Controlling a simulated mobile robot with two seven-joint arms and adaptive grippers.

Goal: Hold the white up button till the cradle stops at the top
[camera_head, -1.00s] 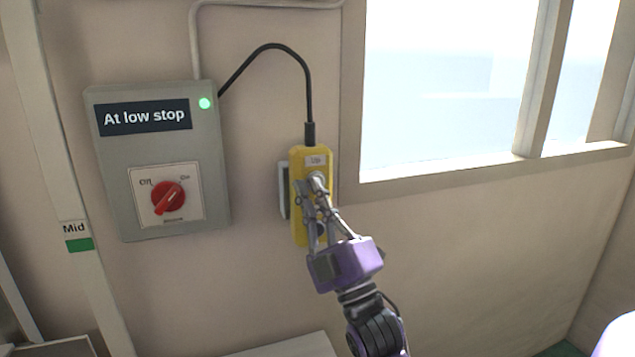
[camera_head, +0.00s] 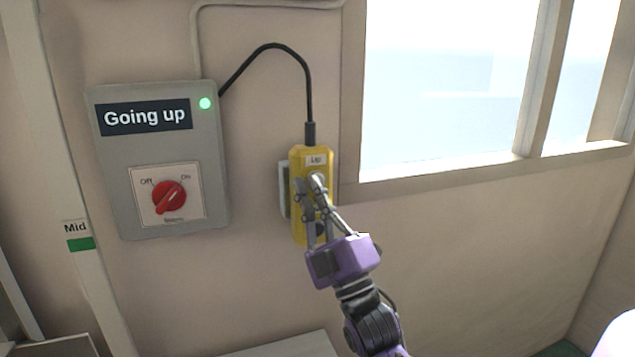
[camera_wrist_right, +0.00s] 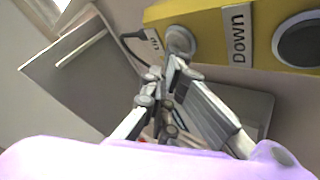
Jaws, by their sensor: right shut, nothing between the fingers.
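A yellow pendant control (camera_head: 299,163) hangs upright on the wall from a black cable, with a label reading "Up" near its top. My right gripper (camera_head: 317,183) is shut and empty, its fingertips at the up button just below that label. In the right wrist view the round whitish up button (camera_wrist_right: 181,40) shows right at the fingertips (camera_wrist_right: 172,62). The dark down button (camera_wrist_right: 302,42) beside the "Down" label is clear of the fingers. The cradle is not in view. My left gripper is not in view.
A grey control box (camera_head: 158,145) left of the pendant shows "Going up", a lit green lamp (camera_head: 205,103) and a red rotary switch (camera_head: 169,196). A post with a green "Mid" mark (camera_head: 80,244) stands further left. A window (camera_head: 450,80) is at the right.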

